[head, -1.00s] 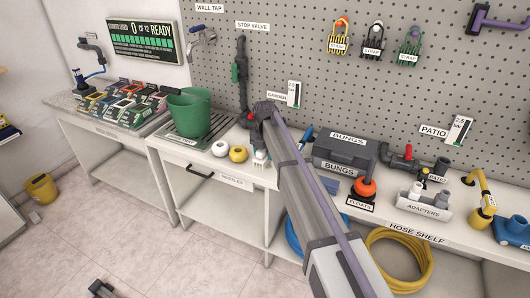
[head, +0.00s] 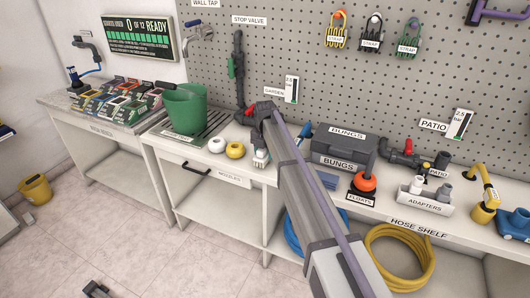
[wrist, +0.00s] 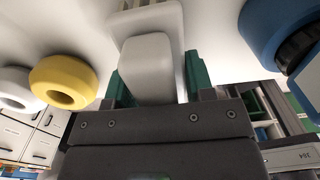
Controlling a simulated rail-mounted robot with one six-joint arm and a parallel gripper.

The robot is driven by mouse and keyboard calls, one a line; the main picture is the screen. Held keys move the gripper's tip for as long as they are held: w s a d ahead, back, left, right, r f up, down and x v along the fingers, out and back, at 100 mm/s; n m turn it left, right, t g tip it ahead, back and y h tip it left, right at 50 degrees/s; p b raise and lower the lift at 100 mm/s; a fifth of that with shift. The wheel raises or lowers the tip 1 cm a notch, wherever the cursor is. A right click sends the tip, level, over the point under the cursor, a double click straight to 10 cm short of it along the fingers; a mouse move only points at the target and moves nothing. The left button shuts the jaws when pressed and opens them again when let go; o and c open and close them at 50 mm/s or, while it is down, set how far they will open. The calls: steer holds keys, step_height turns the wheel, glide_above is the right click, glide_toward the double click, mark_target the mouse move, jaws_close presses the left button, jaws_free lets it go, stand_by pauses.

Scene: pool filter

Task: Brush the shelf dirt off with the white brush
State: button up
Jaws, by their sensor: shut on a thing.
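My gripper (head: 260,152) is at the front edge of the worktop, just right of the yellow ring-shaped nozzle. In the wrist view its green fingers (wrist: 158,78) are shut on the white brush (wrist: 148,68). The brush's rounded white block lies between the fingers, and its ribbed far end reaches the top of the picture. In the head view only a small white part of the brush (head: 261,158) shows below the gripper. I cannot tell whether the brush touches the worktop. I cannot make out any shelf dirt; my arm covers part of the worktop.
The yellow nozzle (head: 235,150) and a white nozzle (head: 216,145) sit left of my gripper. A green bucket (head: 185,110) stands further left. The grey bungs box (head: 345,148), an orange float (head: 365,182) and the adapters tray (head: 425,202) are to the right. The pegboard (head: 300,70) stands behind.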

steer(key=shift+f+b, duration=0.65)
steer(key=shift+f, duration=0.05)
steer(key=shift+s+a+r, duration=0.1)
steer(key=shift+s+a, duration=0.15)
steer(key=shift+s, duration=0.35)
steer(key=shift+s+a+r, duration=0.1)
steer(key=shift+s+a, duration=0.15)
steer(key=shift+s, duration=0.3)
steer(key=shift+w+d+f, duration=0.1)
steer(key=shift+w+d, duration=0.15)
steer(key=shift+w, duration=0.35)
steer(key=shift+w+d+f, duration=0.1)
steer(key=shift+w+d, duration=0.15)
steer(key=shift+w, duration=0.3)
steer(key=shift+s+a, duration=0.25)
steer(key=shift+s, duration=0.35)
steer(key=shift+s+a, duration=0.25)
steer(key=shift+s, duration=0.3)
steer(key=shift+w+d, duration=0.25)
steer(key=shift+w, duration=0.3)
steer(key=shift+w+d, duration=0.25)
steer(key=shift+w, duration=0.3)
steer(key=shift+c, duration=0.4)
steer(key=shift+r+p, duration=0.8)
